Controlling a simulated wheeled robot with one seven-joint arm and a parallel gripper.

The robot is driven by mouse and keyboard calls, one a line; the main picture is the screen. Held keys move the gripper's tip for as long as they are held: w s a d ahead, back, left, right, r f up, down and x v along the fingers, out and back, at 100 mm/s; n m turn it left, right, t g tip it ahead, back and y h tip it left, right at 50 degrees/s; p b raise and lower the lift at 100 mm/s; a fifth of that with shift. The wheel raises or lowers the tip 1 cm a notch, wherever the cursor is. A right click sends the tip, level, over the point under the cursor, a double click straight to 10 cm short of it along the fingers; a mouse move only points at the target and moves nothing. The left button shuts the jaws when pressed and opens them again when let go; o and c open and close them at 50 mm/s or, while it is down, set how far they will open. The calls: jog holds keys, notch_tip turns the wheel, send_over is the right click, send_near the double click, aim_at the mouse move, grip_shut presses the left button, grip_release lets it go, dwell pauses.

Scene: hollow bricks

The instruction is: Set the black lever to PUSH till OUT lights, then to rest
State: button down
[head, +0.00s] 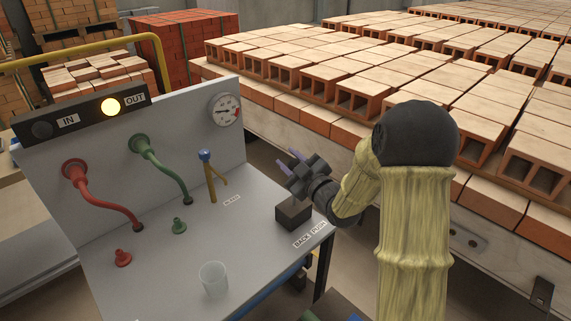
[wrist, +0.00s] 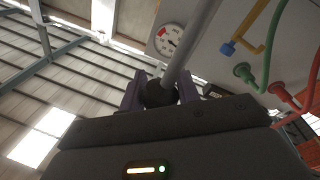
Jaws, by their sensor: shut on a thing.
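The black lever's dark base block (head: 293,213) stands at the right side of the grey bench, beside the BACK (head: 302,241) and PUSH (head: 318,228) labels. In the wrist view its black ball knob (wrist: 159,95) sits between my gripper's purple fingers, with a grey rod (wrist: 190,45) running from it. My gripper (head: 289,161) is shut on the knob, above the block in the head view. It hides the knob and rod there, so I cannot tell which label the lever leans toward. The OUT lamp (head: 110,106) glows yellow. The IN lamp (head: 41,129) is dark.
A blue-topped tap (head: 206,170), red hose (head: 105,200), green hose (head: 165,172) and clear cup (head: 214,279) are on the bench left of my gripper. A gauge (head: 225,111) is on the back panel. Rows of hollow bricks (head: 365,97) lie behind my arm.

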jog(key=c, duration=1)
grip_release()
jog(key=shift+c, duration=0.2)
jog(key=b+v, duration=1)
jog(key=v, duration=0.7)
jog(key=shift+s+b, duration=0.2)
jog(key=shift+b, duration=0.15)
jog(key=shift+d+f, duration=0.1)
